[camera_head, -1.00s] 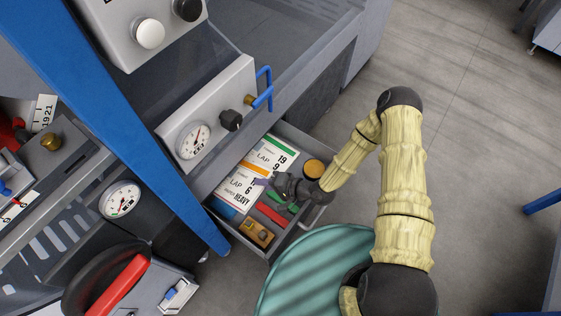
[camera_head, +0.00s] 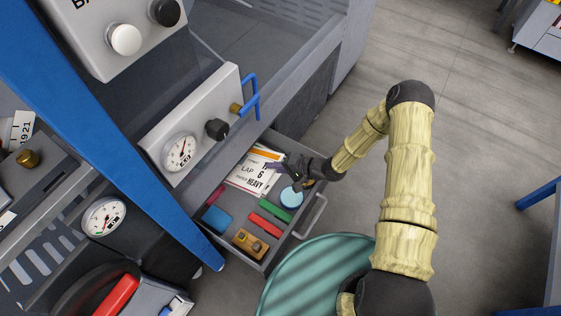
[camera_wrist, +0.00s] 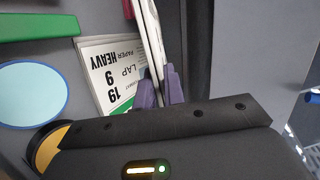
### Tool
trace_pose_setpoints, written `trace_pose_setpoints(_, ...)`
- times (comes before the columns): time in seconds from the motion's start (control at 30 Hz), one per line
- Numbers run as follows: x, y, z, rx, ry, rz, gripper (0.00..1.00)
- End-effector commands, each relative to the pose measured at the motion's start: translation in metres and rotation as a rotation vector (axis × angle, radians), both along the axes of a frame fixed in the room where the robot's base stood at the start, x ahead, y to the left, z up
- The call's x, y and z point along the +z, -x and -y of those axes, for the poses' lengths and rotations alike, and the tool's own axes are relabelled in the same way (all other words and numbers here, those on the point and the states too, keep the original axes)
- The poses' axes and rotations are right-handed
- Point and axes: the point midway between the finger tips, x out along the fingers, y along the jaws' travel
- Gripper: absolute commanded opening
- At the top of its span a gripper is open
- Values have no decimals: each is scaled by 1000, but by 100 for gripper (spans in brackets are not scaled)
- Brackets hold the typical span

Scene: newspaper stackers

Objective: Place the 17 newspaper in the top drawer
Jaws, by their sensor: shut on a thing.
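My gripper (camera_head: 278,170) is inside the open drawer (camera_head: 286,246), over its back part. Its purple fingers (camera_wrist: 161,88) are shut on the edge of a newspaper (camera_head: 252,172) with an orange stripe. Its number is mostly hidden by the gripper; "LAP", "6" and "HEAVY" show. In the wrist view the held newspaper (camera_wrist: 152,38) appears nearly edge-on, tilted up. Beside it lies the green-striped 19 newspaper (camera_wrist: 111,75), flat in the drawer; in the head view it is largely covered.
The drawer also holds a light-blue disc (camera_head: 291,197), green block (camera_head: 273,207), red block (camera_head: 265,225), blue block (camera_head: 216,219) and gold-brown block (camera_head: 249,243). A yellow disc (camera_wrist: 47,147) shows beside the gripper. A blue frame post (camera_head: 120,150) stands left; a gauge panel (camera_head: 195,125) overhangs.

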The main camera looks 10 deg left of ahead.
Motion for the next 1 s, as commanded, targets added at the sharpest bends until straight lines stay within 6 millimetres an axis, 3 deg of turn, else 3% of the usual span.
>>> trace_pose_setpoints(0.17, -1, -30, 12, -2, 1, 5, 0)
trace_pose_setpoints(1.0, -19, -28, 12, 0, 0, 1, 0)
